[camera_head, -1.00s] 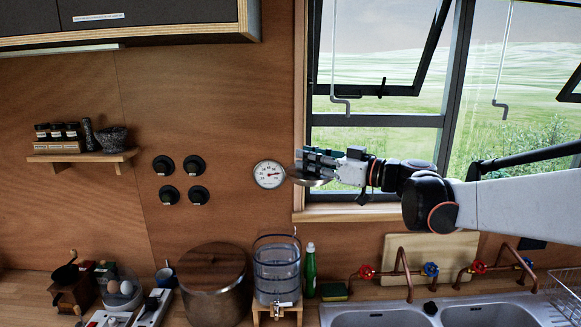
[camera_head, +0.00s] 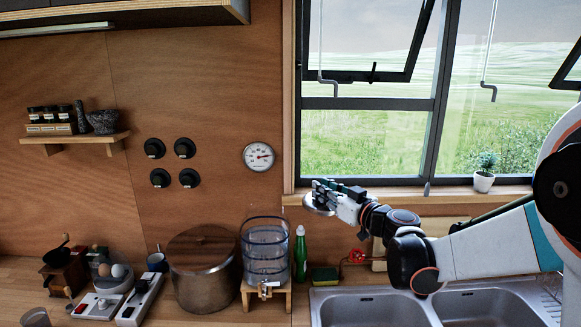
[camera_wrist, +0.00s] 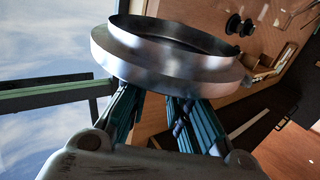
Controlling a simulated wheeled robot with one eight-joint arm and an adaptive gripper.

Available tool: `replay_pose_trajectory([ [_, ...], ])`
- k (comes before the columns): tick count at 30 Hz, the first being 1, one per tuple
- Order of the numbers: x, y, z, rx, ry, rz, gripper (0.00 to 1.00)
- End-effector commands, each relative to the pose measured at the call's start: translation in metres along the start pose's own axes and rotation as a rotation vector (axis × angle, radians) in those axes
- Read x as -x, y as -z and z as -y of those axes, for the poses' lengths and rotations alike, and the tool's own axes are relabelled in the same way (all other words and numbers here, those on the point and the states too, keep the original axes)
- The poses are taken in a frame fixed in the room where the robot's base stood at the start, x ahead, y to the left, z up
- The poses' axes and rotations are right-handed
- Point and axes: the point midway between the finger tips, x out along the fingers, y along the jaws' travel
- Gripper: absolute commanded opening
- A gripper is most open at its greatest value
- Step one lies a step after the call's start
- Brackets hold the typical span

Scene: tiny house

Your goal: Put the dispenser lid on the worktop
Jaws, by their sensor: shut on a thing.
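My gripper (camera_head: 322,198) is shut on the dispenser lid (camera_head: 318,210), a round shiny metal piece. In the wrist view the lid (camera_wrist: 168,72) shows as a wide metal ring, gripped at its near edge between the fingers (camera_wrist: 155,118). My gripper holds the lid in the air near the height of the window sill, above and right of the clear dispenser (camera_head: 265,262). The dispenser stands on a small wooden stand on the wooden worktop (camera_head: 225,317). In the head view the fingers partly hide the lid.
A large metal pot (camera_head: 204,285) stands left of the dispenser. A green bottle (camera_head: 300,255) and a sponge (camera_head: 324,276) stand right of it, by the double sink (camera_head: 375,308). Scales, a grinder (camera_head: 62,270) and a cup crowd the left. A plant (camera_head: 484,175) stands on the sill.

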Motion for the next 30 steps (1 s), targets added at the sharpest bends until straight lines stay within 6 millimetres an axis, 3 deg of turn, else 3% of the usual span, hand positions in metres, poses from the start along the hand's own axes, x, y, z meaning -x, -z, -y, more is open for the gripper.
replay_pose_trajectory([
  [1, 0.002, -0.034, -0.008, 0.0, -0.055, 0.0, 0.0],
  [6, 0.022, -0.118, -0.039, 0.0, -0.28, 0.0, 0.0],
  [9, 0.041, -0.159, -0.054, 0.0, -0.407, 0.0, 0.0],
  [13, 0.067, -0.195, -0.068, 0.0, -0.541, 0.0, 0.0],
  [18, 0.078, -0.202, -0.073, 0.001, -0.592, 0.002, 0.0],
  [30, 0.081, -0.204, -0.074, 0.002, -0.606, 0.0, 0.0],
])
